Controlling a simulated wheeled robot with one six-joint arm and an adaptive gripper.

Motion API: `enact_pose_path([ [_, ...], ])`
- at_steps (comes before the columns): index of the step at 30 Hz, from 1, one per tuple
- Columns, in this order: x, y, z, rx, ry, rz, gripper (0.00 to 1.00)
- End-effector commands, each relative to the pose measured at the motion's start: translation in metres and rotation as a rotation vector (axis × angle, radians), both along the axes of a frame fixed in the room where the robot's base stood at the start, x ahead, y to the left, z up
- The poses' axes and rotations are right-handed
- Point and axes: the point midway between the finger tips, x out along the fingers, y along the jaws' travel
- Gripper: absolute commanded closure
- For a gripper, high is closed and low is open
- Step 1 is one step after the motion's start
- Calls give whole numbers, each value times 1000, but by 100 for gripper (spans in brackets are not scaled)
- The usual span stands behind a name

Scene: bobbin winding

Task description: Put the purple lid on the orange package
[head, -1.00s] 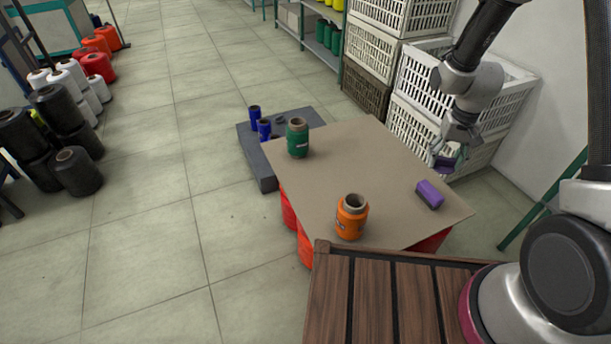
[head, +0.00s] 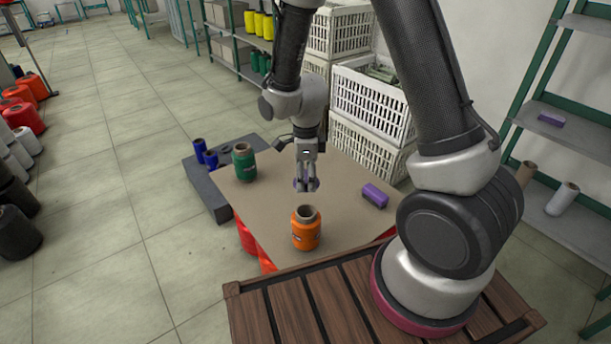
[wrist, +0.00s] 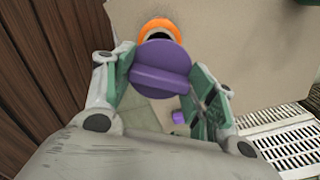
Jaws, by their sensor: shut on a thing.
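The purple lid (wrist: 161,62) is a round disc with a raised bar across it. My gripper (head: 306,185) is shut on the lid, with one finger on each side of the bar in the wrist view (wrist: 163,77). The orange package (head: 305,237) stands upright on the brown board with its round opening facing up. My gripper and the lid are above the board, apart from the package in the head view. In the wrist view, the lid hides part of the orange package (wrist: 151,26). In the head view the fingers cover most of the lid.
A purple block (head: 375,195) lies at the board's right side. A green spool (head: 244,163) stands at its far left corner. The brown board (head: 262,215) is otherwise mostly clear. White crates (head: 372,104) stand behind it. A wooden slatted surface (head: 272,313) is in front.

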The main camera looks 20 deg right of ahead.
Motion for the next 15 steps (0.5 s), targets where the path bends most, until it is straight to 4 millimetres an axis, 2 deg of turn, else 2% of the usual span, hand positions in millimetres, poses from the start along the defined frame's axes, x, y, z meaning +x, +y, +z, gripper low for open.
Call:
enact_pose_path([
  [5, -1, 0, -11, -1, 3, -19, 56],
  [15, -2, 0, -57, -2, 4, -17, 56],
])
